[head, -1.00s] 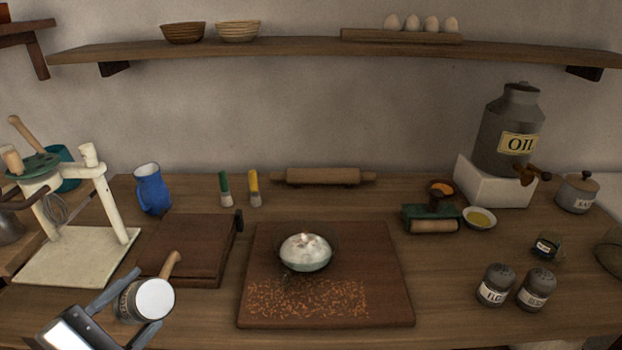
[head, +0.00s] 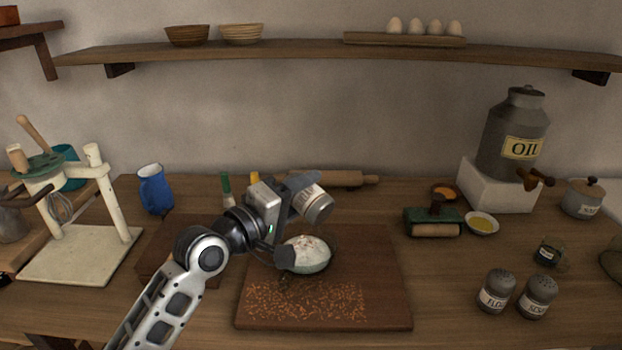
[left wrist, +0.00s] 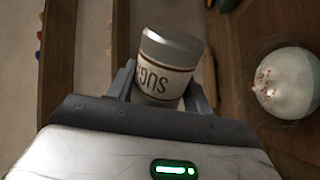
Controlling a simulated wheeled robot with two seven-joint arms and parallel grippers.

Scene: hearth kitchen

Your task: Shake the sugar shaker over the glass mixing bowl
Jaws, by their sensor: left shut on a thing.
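My left gripper (head: 290,215) is shut on the sugar shaker (head: 314,203), a grey metal container with a pale label. It holds the shaker tilted in the air, and in the head view the shaker appears just above the glass mixing bowl (head: 322,263). In the left wrist view the shaker (left wrist: 160,75) sits between the fingers, its label partly readable as sugar. The bowl (left wrist: 292,122) lies to its right there, with a white, brown-specked heap inside. Part of the bowl is hidden by the gripper in the head view. My right gripper is not in view.
The bowl stands on a brown board (head: 385,290) strewn with orange-brown bits. Two labelled shakers (head: 495,292) (head: 537,297) stand at right. A rolling pin (head: 345,179) lies behind the gripper. A blue jug (head: 155,190) and white stand (head: 80,255) are at left.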

